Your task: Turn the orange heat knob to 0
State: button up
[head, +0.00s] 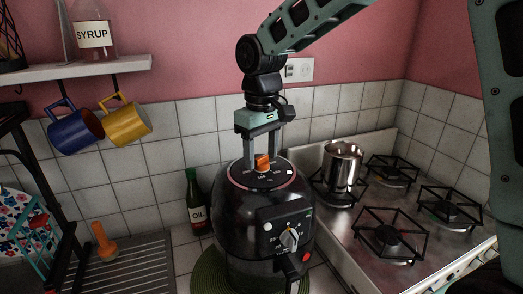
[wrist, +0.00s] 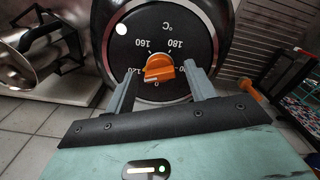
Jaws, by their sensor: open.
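The orange heat knob (head: 262,162) sits in the middle of the round dial on top of a black air fryer (head: 250,210). In the wrist view the knob (wrist: 158,68) has a raised grip lying roughly sideways, and the dial (wrist: 185,25) around it reads 0, 120, 160, 180 and °C. Which mark the knob points to I cannot tell for sure. My gripper (head: 262,158) points down over the dial. In the wrist view my gripper (wrist: 160,80) is open, with one finger on each side of the knob and gaps showing between.
A stove (head: 390,220) with a steel pot (head: 341,165) stands to the right. A green oil bottle (head: 196,203) stands behind left of the fryer. Blue (head: 75,130) and yellow (head: 126,123) mugs hang under the shelf (head: 75,69). The fryer's front has a grey knob (head: 290,238).

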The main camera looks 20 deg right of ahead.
jog(key=shift+f, duration=0.25)
jog(key=c, duration=1)
jog(key=shift+n, duration=0.3)
